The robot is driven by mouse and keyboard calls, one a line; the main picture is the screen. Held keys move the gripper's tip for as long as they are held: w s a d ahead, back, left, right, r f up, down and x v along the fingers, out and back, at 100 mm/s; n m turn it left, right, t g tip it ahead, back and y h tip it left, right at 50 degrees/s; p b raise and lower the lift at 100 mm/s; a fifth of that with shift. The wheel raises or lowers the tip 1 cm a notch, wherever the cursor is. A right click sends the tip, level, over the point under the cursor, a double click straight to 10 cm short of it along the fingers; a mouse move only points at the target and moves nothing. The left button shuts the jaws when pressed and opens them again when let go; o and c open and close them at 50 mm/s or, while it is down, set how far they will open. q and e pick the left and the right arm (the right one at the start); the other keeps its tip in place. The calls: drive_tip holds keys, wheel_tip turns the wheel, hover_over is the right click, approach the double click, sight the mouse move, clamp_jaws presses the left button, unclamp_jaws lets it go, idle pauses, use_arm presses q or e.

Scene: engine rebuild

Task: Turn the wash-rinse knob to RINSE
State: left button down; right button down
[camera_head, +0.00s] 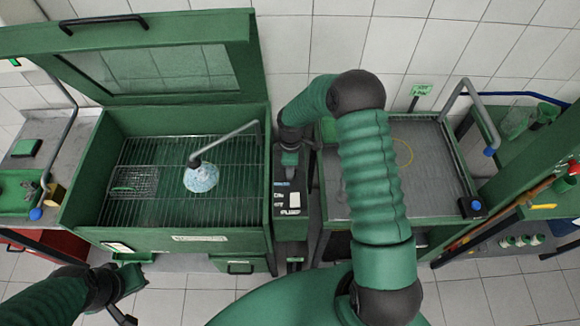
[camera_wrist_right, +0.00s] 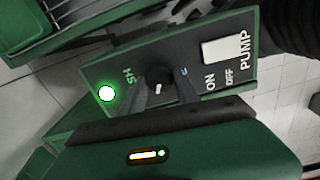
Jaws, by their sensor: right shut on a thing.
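The wash-rinse knob (camera_wrist_right: 157,74) is a dark round knob with a small white mark, on the green-framed dark control panel (camera_wrist_right: 190,52). My right gripper (camera_wrist_right: 161,94) is shut on the knob, one finger on each side. The fingers hide part of the lettering; only "SH" shows to the left of the knob. In the head view my right gripper (camera_head: 290,160) reaches down to the panel (camera_head: 290,198) between the two wash stations, and the knob is hidden there. My left gripper (camera_head: 130,298) is at the lower left, away from the panel; its fingers are unclear.
A white pump switch (camera_wrist_right: 222,49) with ON and OFF labels is right of the knob, and a green light (camera_wrist_right: 107,93) glows left. The green wash cabinet (camera_head: 168,240) has its lid (camera_head: 150,70) raised; a spout stands over its rack. A grey-topped sink (camera_head: 425,165) stands right.

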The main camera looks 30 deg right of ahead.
drive_tip(key=n, duration=0.4)
drive_tip(key=shift+w+d+r+n+p, duration=0.15)
drive_tip(key=shift+d+r+n+p, duration=0.05)
drive_tip(key=shift+r+n+p, duration=0.1)
drive_tip(key=n, duration=0.4)
drive_tip(key=shift+n+p, duration=0.4)
drive_tip(key=c, duration=1.1)
unclamp_jaws()
drive_tip(key=shift+o, duration=1.1)
drive_tip(key=shift+f, duration=0.2)
